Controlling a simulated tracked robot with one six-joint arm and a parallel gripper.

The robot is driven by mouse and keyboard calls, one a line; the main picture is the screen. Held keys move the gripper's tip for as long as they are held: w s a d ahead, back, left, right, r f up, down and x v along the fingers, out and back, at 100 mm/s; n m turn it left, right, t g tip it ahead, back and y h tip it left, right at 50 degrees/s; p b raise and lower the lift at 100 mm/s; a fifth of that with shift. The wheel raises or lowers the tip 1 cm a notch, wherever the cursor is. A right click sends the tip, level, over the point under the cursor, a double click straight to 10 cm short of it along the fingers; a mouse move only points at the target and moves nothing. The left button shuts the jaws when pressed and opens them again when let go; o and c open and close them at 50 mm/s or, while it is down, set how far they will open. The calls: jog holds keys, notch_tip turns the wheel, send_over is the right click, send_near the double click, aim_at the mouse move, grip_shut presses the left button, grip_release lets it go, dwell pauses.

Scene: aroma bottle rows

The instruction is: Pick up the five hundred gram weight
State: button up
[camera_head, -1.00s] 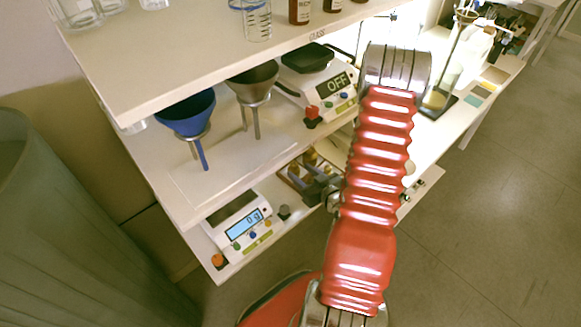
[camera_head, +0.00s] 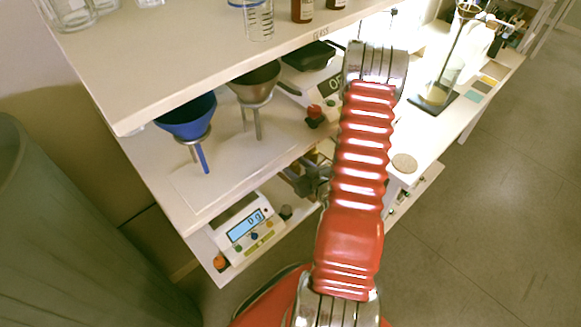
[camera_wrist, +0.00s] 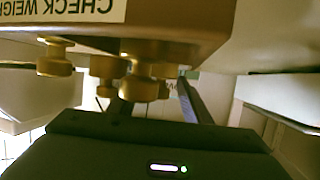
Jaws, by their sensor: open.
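Several brass knobbed weights (camera_wrist: 140,89) show in the wrist view under a brown wooden block (camera_wrist: 150,35) with an upside-down "CHECK WEIGH" label. No mass marking is readable, so I cannot tell which is the five hundred gram one. My gripper (camera_wrist: 155,100) is open, with its dark fingers reaching up toward the weights. One weight appears between or just beyond the fingers; contact cannot be told. In the head view my gripper (camera_head: 308,180) is at the lower shelf, and it and my arm hide most of the weight set.
A scale (camera_head: 247,228) reading 0 g stands on the lower shelf, with a small grey cylinder (camera_head: 286,211) beside it. Above are a blue funnel (camera_head: 187,118), a grey funnel (camera_head: 255,83) and a second scale (camera_head: 330,90). The upper shelf (camera_head: 200,60) overhangs them.

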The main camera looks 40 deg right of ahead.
dwell(0.5)
grip_shut()
dwell(0.3)
